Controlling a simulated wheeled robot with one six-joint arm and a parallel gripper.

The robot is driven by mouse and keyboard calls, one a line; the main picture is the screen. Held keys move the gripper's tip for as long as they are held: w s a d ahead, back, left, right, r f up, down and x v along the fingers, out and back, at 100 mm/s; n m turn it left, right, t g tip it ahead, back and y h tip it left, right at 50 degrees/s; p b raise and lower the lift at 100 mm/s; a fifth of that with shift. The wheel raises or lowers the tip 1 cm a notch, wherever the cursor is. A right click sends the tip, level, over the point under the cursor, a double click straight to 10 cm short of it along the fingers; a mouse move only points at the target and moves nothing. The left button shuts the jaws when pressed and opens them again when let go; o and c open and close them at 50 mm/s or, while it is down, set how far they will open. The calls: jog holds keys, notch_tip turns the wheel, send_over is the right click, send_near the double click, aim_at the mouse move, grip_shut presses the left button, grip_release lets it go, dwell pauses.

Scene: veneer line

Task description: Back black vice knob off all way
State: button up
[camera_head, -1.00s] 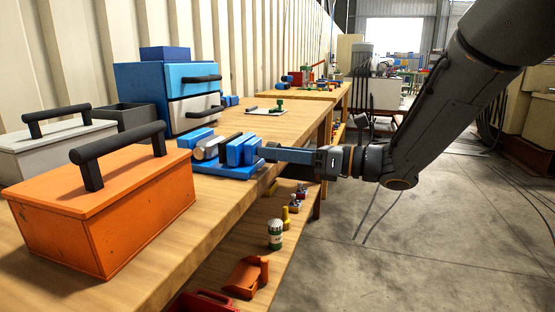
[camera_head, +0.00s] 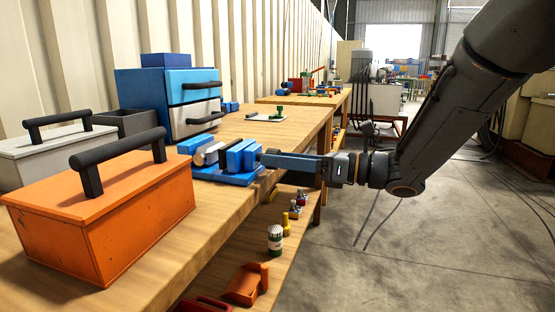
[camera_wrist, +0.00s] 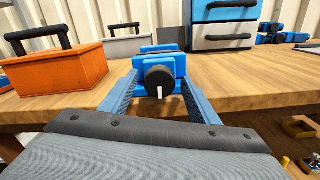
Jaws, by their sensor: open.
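The blue vice (camera_head: 225,176) sits at the front edge of the wooden bench, with a grey cylinder (camera_head: 210,152) between its jaws. Its round black knob (camera_wrist: 159,81), with a white mark pointing straight down, faces me in the wrist view. In the head view the knob is hidden behind my gripper. My gripper (camera_head: 262,157) reaches in from the right at knob height. In the wrist view its two fingers (camera_wrist: 158,88) are open, one on each side of the knob, with gaps showing on both sides.
An orange toolbox (camera_head: 105,205) stands on the near bench. A grey toolbox (camera_head: 60,150) and a blue drawer cabinet (camera_head: 150,95) stand behind. A lower shelf holds a green-and-white can (camera_head: 275,238) and an orange holder (camera_head: 246,284).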

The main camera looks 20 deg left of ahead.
jog(key=d, duration=0.6)
jog(key=shift+s+d, duration=0.3)
jog(key=shift+d, duration=0.05)
